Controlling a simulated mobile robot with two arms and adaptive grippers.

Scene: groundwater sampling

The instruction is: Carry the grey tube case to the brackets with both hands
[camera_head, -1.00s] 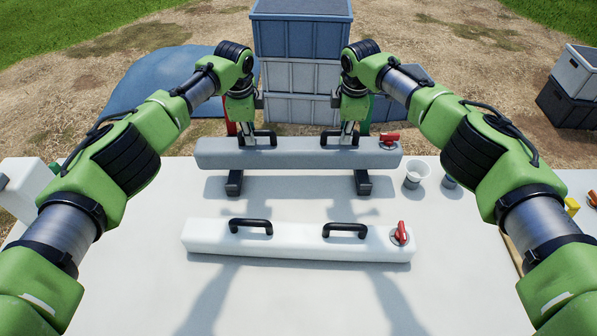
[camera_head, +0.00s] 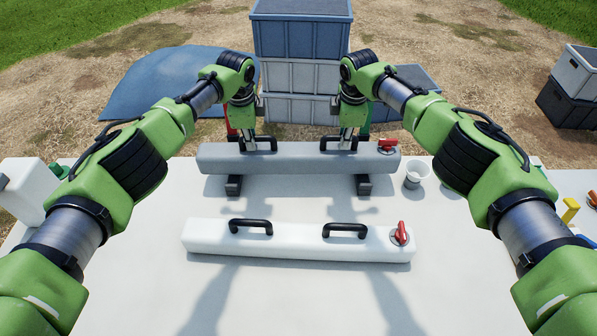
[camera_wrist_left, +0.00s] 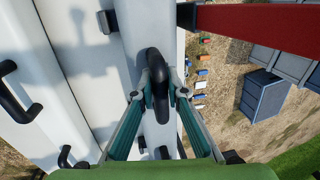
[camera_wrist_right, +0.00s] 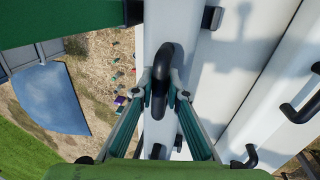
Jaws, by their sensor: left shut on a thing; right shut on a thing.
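The grey tube case (camera_head: 300,158) lies level across the far side of the white table, over two dark brackets (camera_head: 234,186), (camera_head: 363,185). I cannot tell whether it touches them. My left gripper (camera_head: 247,146) is shut on the case's left black handle, and the left wrist view shows this handle (camera_wrist_left: 155,85) between the fingers. My right gripper (camera_head: 347,146) is shut on the right black handle, which shows in the right wrist view (camera_wrist_right: 161,85). A red valve handle (camera_head: 388,145) sits at the case's right end.
A white tube case (camera_head: 300,242) with two black handles and a red valve lies nearer on the table. A cup (camera_head: 417,173) stands right of the right bracket. A red bar (camera_wrist_left: 250,18) and a green bar (camera_wrist_right: 65,20) stand near the brackets. Stacked crates (camera_head: 300,75) are behind.

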